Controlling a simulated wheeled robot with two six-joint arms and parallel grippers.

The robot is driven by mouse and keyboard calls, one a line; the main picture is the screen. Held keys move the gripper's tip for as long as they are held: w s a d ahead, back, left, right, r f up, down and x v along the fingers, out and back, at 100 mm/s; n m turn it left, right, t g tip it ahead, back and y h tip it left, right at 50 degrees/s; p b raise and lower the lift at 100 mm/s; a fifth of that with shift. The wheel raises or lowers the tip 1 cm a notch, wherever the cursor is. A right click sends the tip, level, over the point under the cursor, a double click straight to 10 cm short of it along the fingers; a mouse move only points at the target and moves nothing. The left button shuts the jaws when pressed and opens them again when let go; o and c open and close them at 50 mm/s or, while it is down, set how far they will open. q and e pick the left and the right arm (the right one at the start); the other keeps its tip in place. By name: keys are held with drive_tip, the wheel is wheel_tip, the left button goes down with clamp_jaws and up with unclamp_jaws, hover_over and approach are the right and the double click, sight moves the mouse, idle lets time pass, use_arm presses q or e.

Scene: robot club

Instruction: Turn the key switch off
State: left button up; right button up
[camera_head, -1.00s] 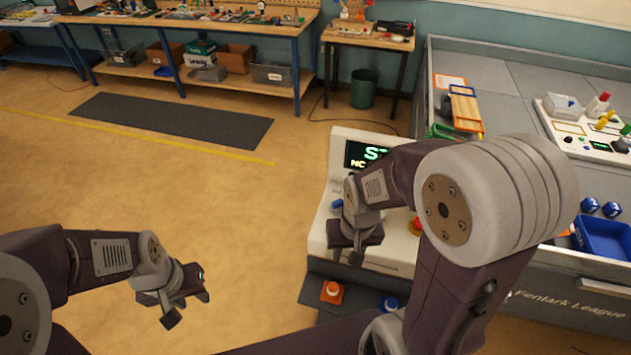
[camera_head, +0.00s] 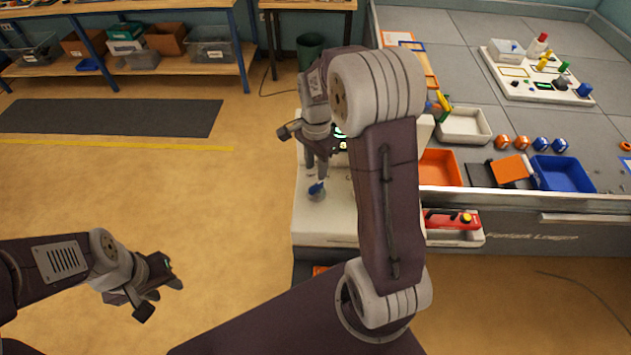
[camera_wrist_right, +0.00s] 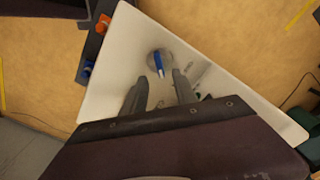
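The key switch (camera_head: 317,190) is a grey round disc with a blue key on the white console in the head view. It also shows in the right wrist view (camera_wrist_right: 158,62), just ahead of the fingertips. There the blue key stands nearly lengthwise in the picture, tilted slightly. My right gripper (camera_head: 302,155) is above the console near the key. In the wrist view my right gripper's fingers (camera_wrist_right: 161,88) are apart, with nothing between them. My left gripper (camera_head: 161,297) is open and empty over the floor at the lower left. My right arm hides much of the console.
The white console (camera_head: 310,222) has a display, partly covered by my right arm. To its right, a grey table (camera_head: 465,25) carries trays, small blocks and a control board (camera_head: 540,70). An orange button (camera_wrist_right: 103,22) lies beside the console.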

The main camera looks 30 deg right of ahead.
sight(316, 185)
wheel_tip(316, 185, down, 8)
drive_tip(key=shift+r+p, duration=0.15)
drive_tip(key=shift+p, duration=0.2)
drive_tip(key=shift+s, duration=0.1)
clamp_jaws()
